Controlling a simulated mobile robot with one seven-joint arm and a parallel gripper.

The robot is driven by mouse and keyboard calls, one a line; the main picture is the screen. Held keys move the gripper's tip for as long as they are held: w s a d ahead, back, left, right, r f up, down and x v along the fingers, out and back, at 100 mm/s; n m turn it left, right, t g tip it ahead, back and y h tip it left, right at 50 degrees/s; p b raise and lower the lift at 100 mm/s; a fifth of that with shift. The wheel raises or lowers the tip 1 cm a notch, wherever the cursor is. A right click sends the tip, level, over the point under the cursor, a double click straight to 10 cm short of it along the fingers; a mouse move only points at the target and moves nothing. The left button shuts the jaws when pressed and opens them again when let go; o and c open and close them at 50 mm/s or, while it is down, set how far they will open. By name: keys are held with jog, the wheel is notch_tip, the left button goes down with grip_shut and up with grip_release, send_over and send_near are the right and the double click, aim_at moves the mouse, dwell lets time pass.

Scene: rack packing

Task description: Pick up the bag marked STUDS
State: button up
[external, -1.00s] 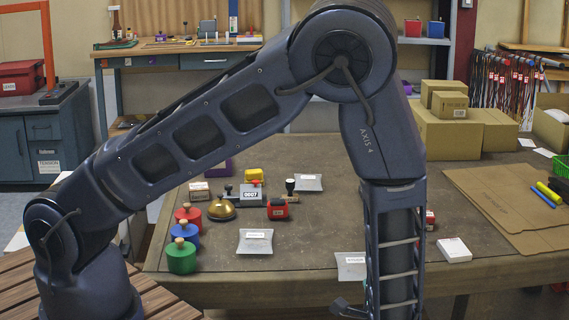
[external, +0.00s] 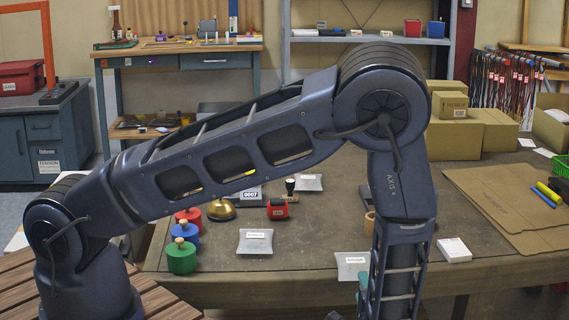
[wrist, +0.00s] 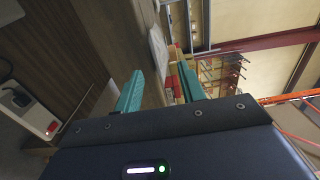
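Three small grey bags with white labels lie flat on the workbench in the external view. One bag (external: 255,247) is left of centre, one bag (external: 351,272) is near the front edge beside my forearm, and one bag (external: 309,186) is farther back. The label print is too small to read, so I cannot tell which is marked STUDS. In the wrist view my gripper (wrist: 161,68) has its two teal fingers apart with nothing held between them. It points sideways across the room, not down at a bag. My forearm partly covers the front bag.
Red, blue and green (external: 181,258) knobbed weights stand at the bench's left. A white box (external: 454,250) and flat cardboard (external: 515,205) lie right. Bare bench (external: 305,235) lies between the bags.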

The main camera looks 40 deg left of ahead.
jog(key=shift+x, duration=2.15)
jog(key=c, duration=0.9)
jog(key=shift+o, duration=0.2)
notch_tip(320, 180, up, 2)
jog(key=shift+r, duration=0.25)
jog(key=s+d+r, duration=0.5)
jog(key=s+d, duration=0.4)
jog(key=s, duration=0.1)
jog(key=shift+d, duration=0.4)
